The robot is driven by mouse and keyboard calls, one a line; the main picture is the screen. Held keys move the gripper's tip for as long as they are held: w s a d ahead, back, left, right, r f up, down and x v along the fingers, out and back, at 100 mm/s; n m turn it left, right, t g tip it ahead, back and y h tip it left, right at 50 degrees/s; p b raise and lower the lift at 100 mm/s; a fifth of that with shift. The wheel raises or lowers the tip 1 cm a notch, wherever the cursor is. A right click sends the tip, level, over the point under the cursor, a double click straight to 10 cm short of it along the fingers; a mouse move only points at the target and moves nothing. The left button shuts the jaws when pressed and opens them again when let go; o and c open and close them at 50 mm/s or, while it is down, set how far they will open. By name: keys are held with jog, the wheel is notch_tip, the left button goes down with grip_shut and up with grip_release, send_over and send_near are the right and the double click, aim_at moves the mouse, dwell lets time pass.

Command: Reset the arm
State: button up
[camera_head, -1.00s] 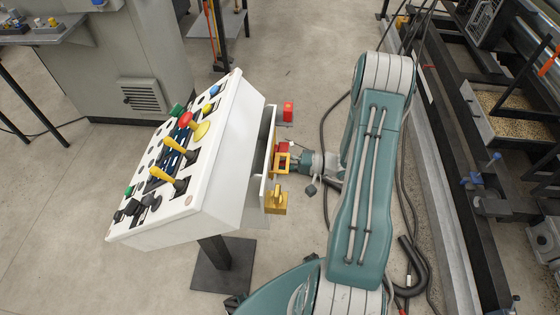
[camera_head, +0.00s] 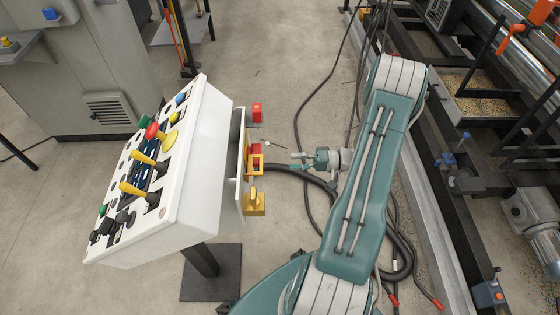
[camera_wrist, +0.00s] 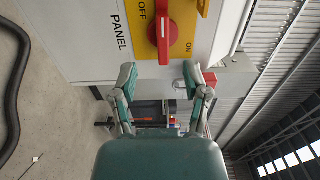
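My gripper (camera_head: 297,160) is at the end of my teal arm, to the right of the white control console (camera_head: 205,165). A clear gap separates its fingers from the yellow-framed red switch (camera_head: 254,160) on the console's side. In the wrist view my gripper (camera_wrist: 160,78) has its two fingers spread apart with nothing between them. Ahead of them is a red rotary handle (camera_wrist: 162,32) on a yellow plate (camera_wrist: 186,12) marked OFF and ON, with its long side upright in the picture. The fingers do not touch the handle.
Levers and buttons cover the console's sloped top. A yellow part (camera_head: 254,203) and a red part (camera_head: 257,112) stick out from its side. A black hose (camera_head: 285,170) and cables lie on the floor under my arm. Machinery with a rail (camera_head: 445,210) stands at right; a grey cabinet (camera_head: 85,70) stands at left.

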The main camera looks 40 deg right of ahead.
jog(key=shift+s+d, duration=0.2)
jog(key=shift+d, duration=0.05)
dwell(0.3)
